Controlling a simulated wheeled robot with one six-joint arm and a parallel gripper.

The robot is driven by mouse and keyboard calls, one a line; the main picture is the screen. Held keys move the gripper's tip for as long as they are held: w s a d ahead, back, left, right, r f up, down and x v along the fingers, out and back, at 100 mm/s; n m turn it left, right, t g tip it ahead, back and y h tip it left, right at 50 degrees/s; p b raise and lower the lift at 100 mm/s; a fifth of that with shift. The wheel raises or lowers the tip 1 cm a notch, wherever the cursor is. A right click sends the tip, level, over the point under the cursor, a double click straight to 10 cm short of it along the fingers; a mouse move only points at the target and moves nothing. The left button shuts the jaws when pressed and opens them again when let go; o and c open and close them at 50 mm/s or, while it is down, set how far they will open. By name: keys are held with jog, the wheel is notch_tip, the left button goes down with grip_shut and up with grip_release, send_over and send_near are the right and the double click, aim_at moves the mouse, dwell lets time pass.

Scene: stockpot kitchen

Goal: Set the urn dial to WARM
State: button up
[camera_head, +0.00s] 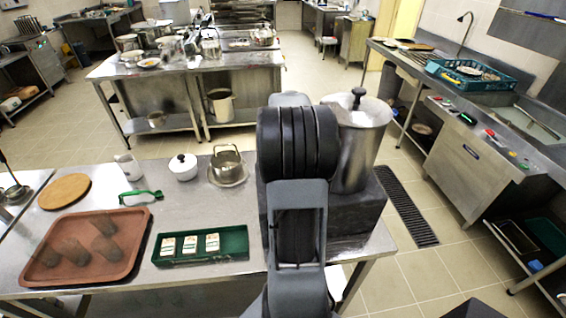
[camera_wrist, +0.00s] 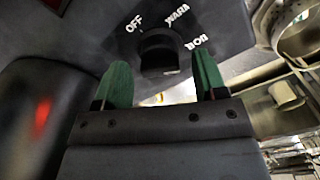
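The urn (camera_head: 362,130) is a tall metal pot with a black-knobbed lid on a dark base (camera_head: 350,215), at the right end of the steel table. My arm hides its front in the head view. In the wrist view the black dial (camera_wrist: 158,50) sits on a dark panel with pale labels OFF, WARM and BOIL around its upper and right side. I cannot tell which label the dial points to. My gripper (camera_wrist: 161,78) is open, its green fingers apart on the left and right of the dial, with a gap to it visible.
A green tray (camera_head: 240,255) with white packets and a brown tray (camera_head: 50,272) with tumblers lie to the left of my arm. A dark rounded shape with a red glow (camera_wrist: 40,115) fills the left of the wrist view. Floor right of the table is open.

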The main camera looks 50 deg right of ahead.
jog(key=c, duration=0.9)
jog(key=n, duration=0.5)
jog(key=shift+n+b, duration=0.35)
jog(key=shift+n, duration=0.05)
jog(key=n, duration=0.5)
jog(key=shift+n, duration=0.4)
jog(key=o, duration=1)
jog(key=shift+c, duration=0.2)
